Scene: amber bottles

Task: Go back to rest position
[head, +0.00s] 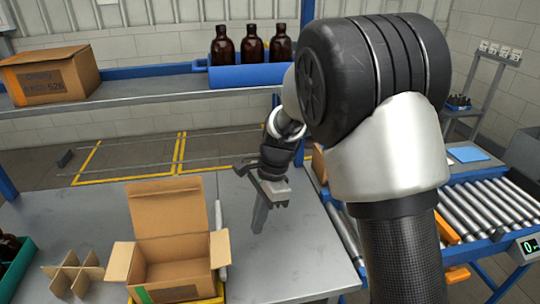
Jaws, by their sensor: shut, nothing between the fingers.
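My gripper (259,226) hangs over the grey table (310,260) near the middle of the view, with its fingers pointing down. It is shut and holds nothing. My arm reaches in from the right and hides part of the background. An open, empty-looking cardboard box (178,262) stands to the left of the gripper, with its flaps spread. Three amber bottles (252,44) stand in a blue holder (252,76) on the shelf above, well apart from the gripper.
A cardboard divider (72,272) stands left of the open box. A green bin (16,266) with dark bottles is at the far left. A closed carton (48,75) sits on the shelf (140,92). A roller conveyor (490,205) is at the right. The table right of the box is clear.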

